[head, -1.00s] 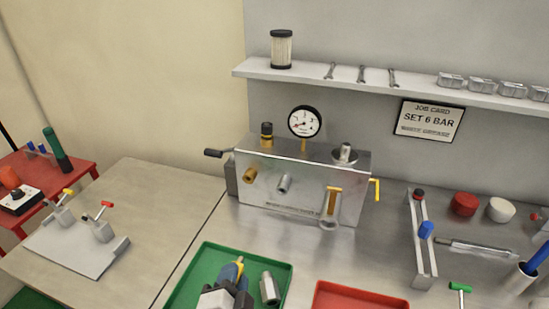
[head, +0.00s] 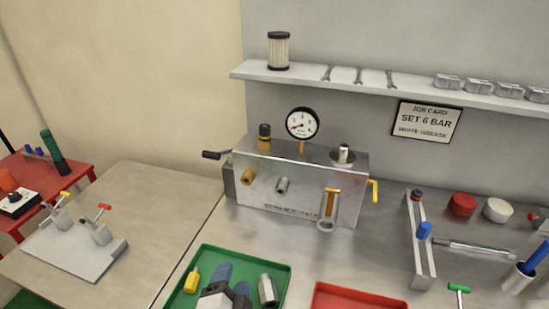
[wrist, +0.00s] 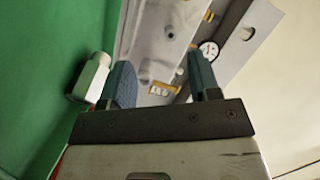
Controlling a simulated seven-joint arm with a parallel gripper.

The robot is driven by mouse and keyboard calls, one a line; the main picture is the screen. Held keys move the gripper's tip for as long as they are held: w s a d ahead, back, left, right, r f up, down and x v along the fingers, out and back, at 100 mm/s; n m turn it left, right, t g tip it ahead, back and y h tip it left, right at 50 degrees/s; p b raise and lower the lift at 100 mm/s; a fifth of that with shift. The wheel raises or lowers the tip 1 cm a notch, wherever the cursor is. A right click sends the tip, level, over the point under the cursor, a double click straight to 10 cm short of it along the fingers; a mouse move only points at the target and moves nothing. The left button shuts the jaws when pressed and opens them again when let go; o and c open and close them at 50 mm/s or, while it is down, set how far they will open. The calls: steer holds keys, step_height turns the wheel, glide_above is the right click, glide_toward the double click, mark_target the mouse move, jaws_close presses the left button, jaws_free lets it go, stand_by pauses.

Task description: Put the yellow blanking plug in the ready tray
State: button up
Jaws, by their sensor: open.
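The yellow blanking plug (head: 192,279) is in the left part of the green tray (head: 248,252) in the head view. I cannot tell whether it stands or lies. My gripper (head: 232,281) is over the tray, to the right of the plug and apart from it. Its blue-grey fingers are spread with nothing between them, as the wrist view also shows (wrist: 162,82). The plug does not show in the wrist view. I see no label naming either tray.
A silver hex fitting (head: 267,290) is in the green tray, close to my gripper's right side. A red tray (head: 350,291) is to the right. The metal manifold block (head: 300,190), with gauge and handles, stands behind. Bare bench lies left of the green tray.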

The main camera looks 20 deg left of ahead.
steer(key=shift+s, duration=0.15)
steer(key=f+v, duration=0.1)
steer(key=v, duration=0.6)
steer(key=shift+s+r, duration=0.15)
steer(key=shift+r, duration=0.4)
stand_by(1.0)
